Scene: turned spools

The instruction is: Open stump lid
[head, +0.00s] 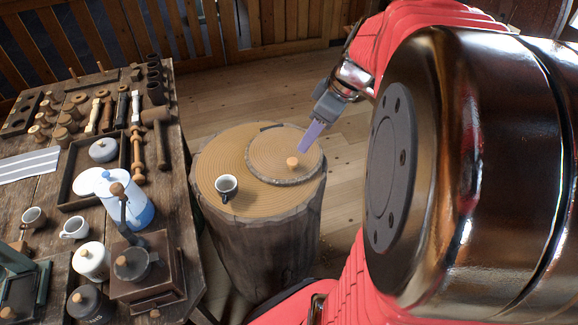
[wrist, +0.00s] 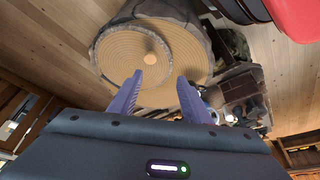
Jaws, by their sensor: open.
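The wooden stump (head: 262,240) stands on the floor beside the workbench. Its round lid (head: 270,148) lies flat on the top, with a small light wooden knob (head: 292,162) near the lid's front edge. My gripper (head: 310,138) is above the lid's right side, close to the knob, with open, empty purple fingers. In the wrist view, the lid (wrist: 125,50) and the knob (wrist: 150,57) show beyond the fingertips, with the knob roughly between them. Whether a finger touches the lid cannot be told.
The workbench (head: 178,190) at the left is crowded with a grinder (head: 150,270), a blue-and-white pot (head: 135,210), mugs and spools. Bare plank floor (head: 220,95) lies behind the stump.

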